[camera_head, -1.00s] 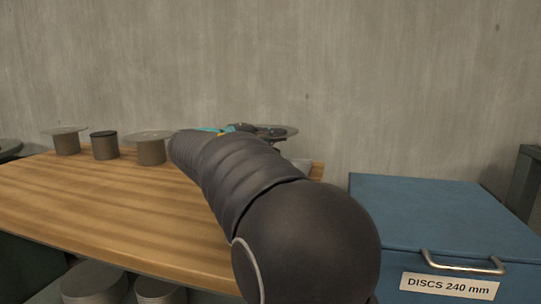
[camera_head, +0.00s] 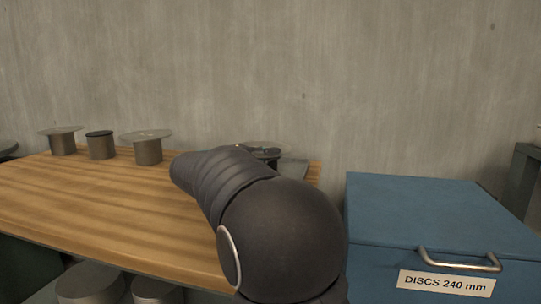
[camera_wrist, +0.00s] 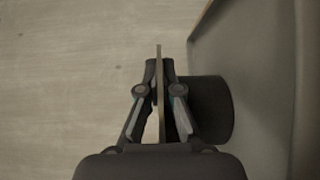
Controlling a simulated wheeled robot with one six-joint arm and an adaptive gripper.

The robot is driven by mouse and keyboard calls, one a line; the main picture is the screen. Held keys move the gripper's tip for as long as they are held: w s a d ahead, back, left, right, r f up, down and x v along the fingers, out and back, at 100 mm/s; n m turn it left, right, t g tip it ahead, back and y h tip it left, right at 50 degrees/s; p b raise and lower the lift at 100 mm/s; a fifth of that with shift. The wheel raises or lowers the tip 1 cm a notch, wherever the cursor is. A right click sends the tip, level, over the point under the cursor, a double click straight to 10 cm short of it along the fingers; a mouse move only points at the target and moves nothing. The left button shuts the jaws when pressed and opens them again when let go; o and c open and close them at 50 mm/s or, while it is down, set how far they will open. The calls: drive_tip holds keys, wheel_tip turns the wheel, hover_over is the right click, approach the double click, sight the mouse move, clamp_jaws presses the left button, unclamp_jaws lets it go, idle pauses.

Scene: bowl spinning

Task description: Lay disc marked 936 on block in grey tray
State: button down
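The disc (camera_head: 262,146) shows behind my arm in the head view, flat and low at the table's right end. In the wrist view the disc (camera_wrist: 159,60) is a thin edge-on plate between the fingers of my gripper (camera_wrist: 159,85), which appear closed on it. A dark round block (camera_wrist: 213,108) is close beside the disc on the tray side. Whether they touch is hidden by a finger. The grey tray (camera_head: 296,172) is partly hidden by my arm, and its surface also shows in the wrist view (camera_wrist: 250,55). No disc marking is readable.
On the wooden table (camera_head: 100,205) stand a disc-topped block (camera_head: 62,143), a dark-topped block without a wide disc (camera_head: 101,146) and another disc-topped block (camera_head: 148,148). A blue box (camera_head: 430,215) labelled "DISCS 240 mm" is at the right. A concrete wall (camera_head: 300,80) is behind.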

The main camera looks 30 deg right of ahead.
drive_tip(key=c, duration=1.3)
unclamp_jaws()
drive_tip(key=shift+r+p, duration=0.2)
drive_tip(key=shift+p, duration=0.1)
drive_tip(key=a, duration=1.2)
drive_tip(key=shift+s, duration=0.4)
drive_tip(key=shift+s, duration=0.1)
